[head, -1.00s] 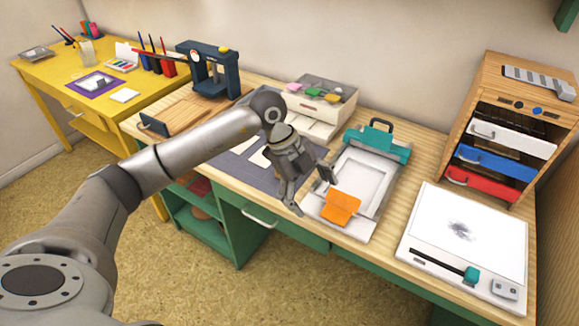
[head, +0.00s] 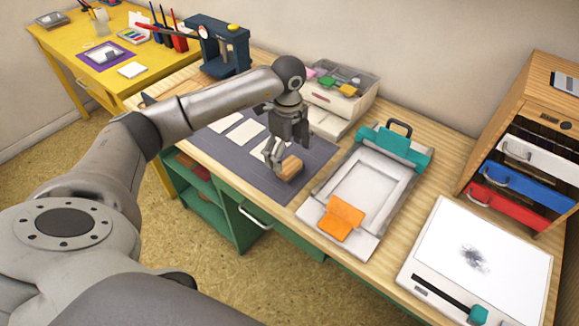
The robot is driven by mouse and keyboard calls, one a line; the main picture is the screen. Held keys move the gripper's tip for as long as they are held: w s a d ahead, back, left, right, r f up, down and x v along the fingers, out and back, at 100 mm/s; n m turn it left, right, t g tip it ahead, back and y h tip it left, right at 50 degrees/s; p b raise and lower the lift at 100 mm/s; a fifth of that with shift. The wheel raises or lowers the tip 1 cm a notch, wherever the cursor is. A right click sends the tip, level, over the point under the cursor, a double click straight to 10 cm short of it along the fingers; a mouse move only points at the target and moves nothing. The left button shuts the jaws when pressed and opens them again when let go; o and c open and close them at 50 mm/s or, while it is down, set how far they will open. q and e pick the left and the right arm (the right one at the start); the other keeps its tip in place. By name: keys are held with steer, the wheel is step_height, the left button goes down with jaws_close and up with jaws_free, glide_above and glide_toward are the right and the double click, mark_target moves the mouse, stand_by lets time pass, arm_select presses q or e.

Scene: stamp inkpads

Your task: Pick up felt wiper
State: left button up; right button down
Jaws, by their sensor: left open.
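A small block with a tan wooden top and a darker underside, which looks like the felt wiper (head: 291,167), lies on the dark grey mat (head: 235,175) near its right front edge. My left gripper (head: 287,152) points down just above and behind the block, its fingers apart. One finger is close to the block's left side; I cannot tell whether it touches. The block's far side is partly hidden by the gripper. My right gripper is not in view.
White cards (head: 243,133) lie on the mat. A grey tray press with a teal clamp (head: 395,148) and an orange flap (head: 341,217) stands right of the block. A smudged white board (head: 490,225) is further right, and a white box (head: 340,95) behind.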

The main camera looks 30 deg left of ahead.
mark_target(289, 164)
arm_select(q)
steer(key=shift+f, duration=0.3)
steer(key=f, duration=0.5)
steer(key=shift+w+p, duration=0.2)
steer(key=shift+p, duration=0.2)
steer(key=shift+c, duration=0.7)
steer(key=c, duration=1)
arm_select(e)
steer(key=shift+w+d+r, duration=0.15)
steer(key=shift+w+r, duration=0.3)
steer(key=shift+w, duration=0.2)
